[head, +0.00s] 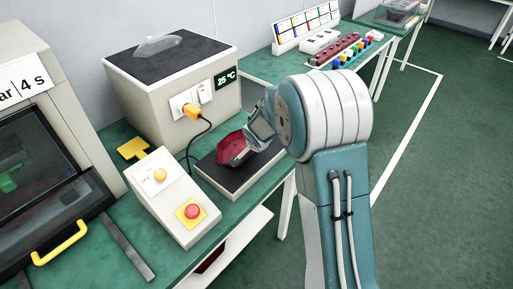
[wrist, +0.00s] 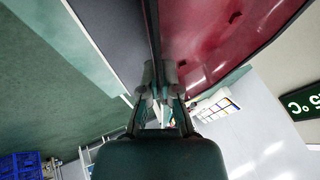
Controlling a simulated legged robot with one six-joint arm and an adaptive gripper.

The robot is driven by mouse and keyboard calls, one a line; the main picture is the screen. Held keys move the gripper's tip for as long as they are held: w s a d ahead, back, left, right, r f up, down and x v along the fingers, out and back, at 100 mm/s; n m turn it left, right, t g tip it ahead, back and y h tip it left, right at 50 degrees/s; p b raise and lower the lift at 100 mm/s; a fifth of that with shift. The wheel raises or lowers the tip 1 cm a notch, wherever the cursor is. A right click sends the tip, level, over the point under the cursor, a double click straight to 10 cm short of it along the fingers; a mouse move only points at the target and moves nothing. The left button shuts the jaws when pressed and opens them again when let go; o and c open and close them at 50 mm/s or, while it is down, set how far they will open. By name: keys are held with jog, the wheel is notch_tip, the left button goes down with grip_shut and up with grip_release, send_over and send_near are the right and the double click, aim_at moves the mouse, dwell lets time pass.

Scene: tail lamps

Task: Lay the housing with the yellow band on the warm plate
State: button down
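A dark red, shell-shaped housing (head: 231,150) is at my gripper (head: 259,133), over a low slab with a dark top (head: 250,172) on the green bench. In the wrist view the red housing (wrist: 225,35) fills the upper right, and a thin dark edge runs down between the fingers of my gripper (wrist: 159,92), which look closed on it. The slab's dark top (wrist: 112,35) shows to the left. I see no yellow band on the housing. I cannot tell whether the housing touches the slab.
A large box (head: 172,92) with a 25 °C display stands behind, a clear cover (head: 158,45) on its dark top. An orange plug (head: 191,112) trails a black cable. A control box (head: 172,196) with a red button stands in front. The floor (head: 440,200) right is clear.

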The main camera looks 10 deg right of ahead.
jog(key=c, duration=0.8)
grip_release()
jog(key=s+r+n, duration=0.5)
jog(key=s+r, duration=1.4)
jog(key=s+r+n+y, duration=0.1)
jog(key=s+n, duration=0.5)
jog(key=s, duration=0.9)
jog(key=shift+s+r+g, duration=0.4)
jog(key=shift+r, duration=0.15)
